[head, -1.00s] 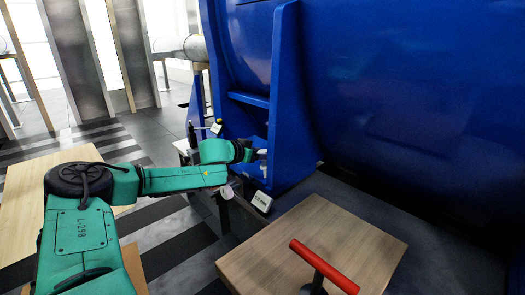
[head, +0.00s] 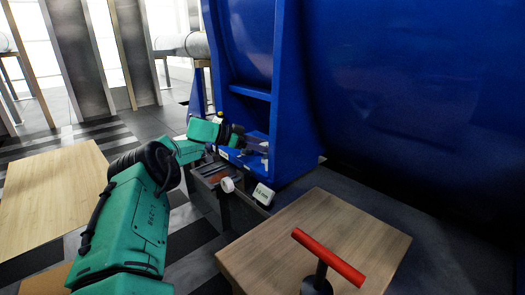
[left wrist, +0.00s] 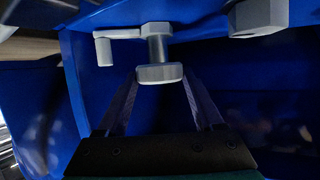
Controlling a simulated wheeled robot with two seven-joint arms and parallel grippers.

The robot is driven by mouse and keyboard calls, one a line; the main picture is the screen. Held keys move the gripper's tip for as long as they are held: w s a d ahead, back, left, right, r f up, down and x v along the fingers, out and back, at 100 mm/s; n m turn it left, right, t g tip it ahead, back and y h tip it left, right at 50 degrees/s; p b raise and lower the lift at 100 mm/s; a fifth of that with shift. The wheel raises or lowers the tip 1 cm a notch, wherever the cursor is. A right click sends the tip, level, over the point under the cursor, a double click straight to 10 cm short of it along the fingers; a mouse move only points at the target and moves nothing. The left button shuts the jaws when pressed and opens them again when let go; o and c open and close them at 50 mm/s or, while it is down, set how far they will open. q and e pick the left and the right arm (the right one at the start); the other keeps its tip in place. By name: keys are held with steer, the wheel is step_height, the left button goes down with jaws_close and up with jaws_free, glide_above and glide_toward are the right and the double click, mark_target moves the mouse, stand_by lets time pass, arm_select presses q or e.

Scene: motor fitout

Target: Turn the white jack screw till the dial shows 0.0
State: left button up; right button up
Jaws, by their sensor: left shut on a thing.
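A pale grey-white screw (left wrist: 159,48) with a blocky head (left wrist: 160,74) and a side crank arm (left wrist: 104,50) stands against the blue housing in the left wrist view. My left gripper (left wrist: 160,82) has its two fingers on either side of that head, shut on it. In the head view my left gripper (head: 258,148) reaches in at the foot of the blue housing, and the screw is mostly hidden there. A small white display (head: 263,194) stands in front of the housing; its digits are too small to read surely. My right gripper is not in view.
A round white knob (head: 227,185) sits on the dark beam beside the display. A red T-handle (head: 328,257) stands on the wooden table (head: 270,245) at front. The blue housing (head: 400,90) fills the right side. Another pale block (left wrist: 258,17) shows in the wrist view.

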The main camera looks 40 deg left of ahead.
arm_select(q)
steer(key=shift+f, duration=0.15)
stand_by(0.3)
steer(key=o, duration=1.1)
